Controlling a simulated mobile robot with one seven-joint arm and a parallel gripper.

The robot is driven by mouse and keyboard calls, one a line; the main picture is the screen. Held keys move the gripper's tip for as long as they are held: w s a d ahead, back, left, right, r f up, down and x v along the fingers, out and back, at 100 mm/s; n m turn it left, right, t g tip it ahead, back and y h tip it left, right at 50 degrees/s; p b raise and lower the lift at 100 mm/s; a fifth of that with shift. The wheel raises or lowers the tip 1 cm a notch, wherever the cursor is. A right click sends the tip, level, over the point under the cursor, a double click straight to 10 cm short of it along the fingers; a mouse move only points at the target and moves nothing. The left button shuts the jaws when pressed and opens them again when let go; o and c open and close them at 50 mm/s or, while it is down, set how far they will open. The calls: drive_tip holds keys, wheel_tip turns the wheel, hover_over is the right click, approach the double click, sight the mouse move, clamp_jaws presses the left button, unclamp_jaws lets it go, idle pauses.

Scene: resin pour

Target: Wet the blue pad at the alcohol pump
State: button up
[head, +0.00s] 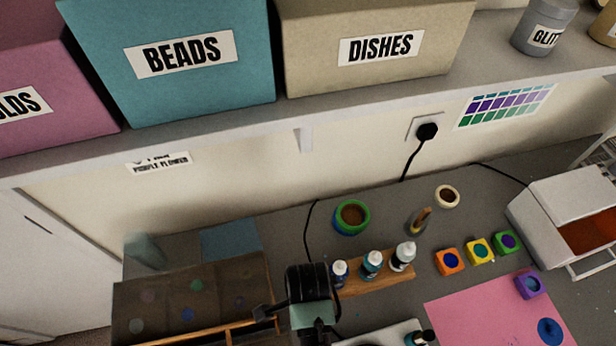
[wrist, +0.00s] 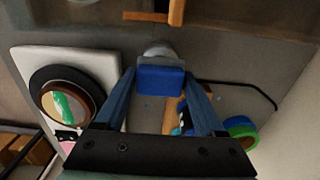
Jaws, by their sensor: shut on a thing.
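The blue pad (wrist: 160,82) is a small blue block held between the fingertips of my gripper (wrist: 160,76) in the wrist view. A grey-white round object (wrist: 158,50) shows just beyond the pad, partly covered by it. It may be the alcohol pump, but I cannot tell for sure, nor whether the pad touches it. In the head view my black wrist and arm hide the pad and the fingertips.
A wooden rack (head: 378,284) with white-capped bottles stands right of my arm. A green-rimmed pot (head: 352,217) is behind. A pink mat (head: 470,315) and several coloured cubes lie right. A shelf with boxes hangs above.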

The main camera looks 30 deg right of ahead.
drive_tip(key=shift+r, duration=0.1)
wheel_tip(320, 180, up, 7)
drive_tip(key=p, duration=0.7)
drive_tip(key=shift+p, duration=0.35)
idle(0.7)
